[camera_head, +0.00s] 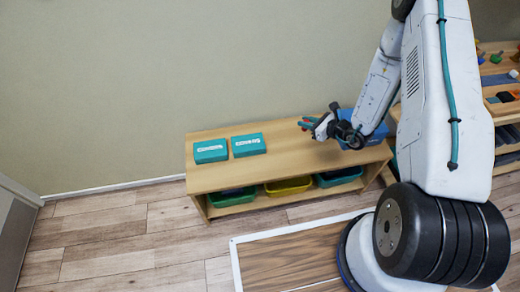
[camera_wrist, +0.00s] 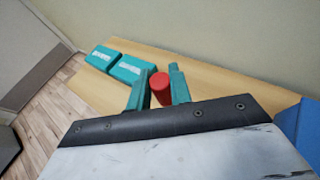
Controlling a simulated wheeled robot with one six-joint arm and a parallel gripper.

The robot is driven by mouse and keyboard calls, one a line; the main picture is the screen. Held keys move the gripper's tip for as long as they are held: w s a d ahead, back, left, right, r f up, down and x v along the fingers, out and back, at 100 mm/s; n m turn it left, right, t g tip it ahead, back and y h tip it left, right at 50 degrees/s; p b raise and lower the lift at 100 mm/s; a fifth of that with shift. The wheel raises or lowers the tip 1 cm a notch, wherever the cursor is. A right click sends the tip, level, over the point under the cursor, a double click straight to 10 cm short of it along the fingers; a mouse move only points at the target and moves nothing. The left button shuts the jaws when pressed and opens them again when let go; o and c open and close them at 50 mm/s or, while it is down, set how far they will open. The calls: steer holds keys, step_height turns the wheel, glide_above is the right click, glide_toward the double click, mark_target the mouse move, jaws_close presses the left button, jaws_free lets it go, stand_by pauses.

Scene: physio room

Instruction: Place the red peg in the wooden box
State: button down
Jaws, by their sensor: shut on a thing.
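The red peg (camera_wrist: 161,86) is between the two teal fingers of my gripper (camera_wrist: 158,88) in the wrist view, and the fingers are shut on it. In the head view my gripper (camera_head: 308,124) is over the right part of a low wooden bench (camera_head: 230,177), and a small bit of red shows at the fingers. How far the peg is above the bench top is hard to tell. I cannot make out the wooden box for certain in either view.
Two teal boxes, one on the left (camera_head: 211,151) and one on the right (camera_head: 248,145), lie on the bench. A blue box (camera_head: 347,116) stands at its right end, partly behind my arm. Coloured bins, one yellow (camera_head: 288,186), sit beneath. A wooden shelf (camera_head: 497,70) with small items is at far right.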

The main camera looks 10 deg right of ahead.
steer(key=s+a+f+n+g+y, duration=0.1)
steer(key=s+a+f+n, duration=0.1)
steer(key=s+f, duration=0.95)
glide_above(281, 151)
steer(key=s, duration=0.1)
steer(key=f, duration=0.2)
steer(key=shift+s+d+f, duration=0.15)
steer(key=shift+d+f, duration=0.15)
steer(key=f, duration=0.1)
steer(key=w+f, duration=0.1)
steer(key=shift+a+f, duration=0.2)
steer(key=shift+f, duration=0.1)
steer(key=shift+w+f, duration=0.1)
steer(key=shift+f, duration=0.4)
steer(key=shift+f, duration=0.15)
steer(key=c, duration=1.3)
jaws_free()
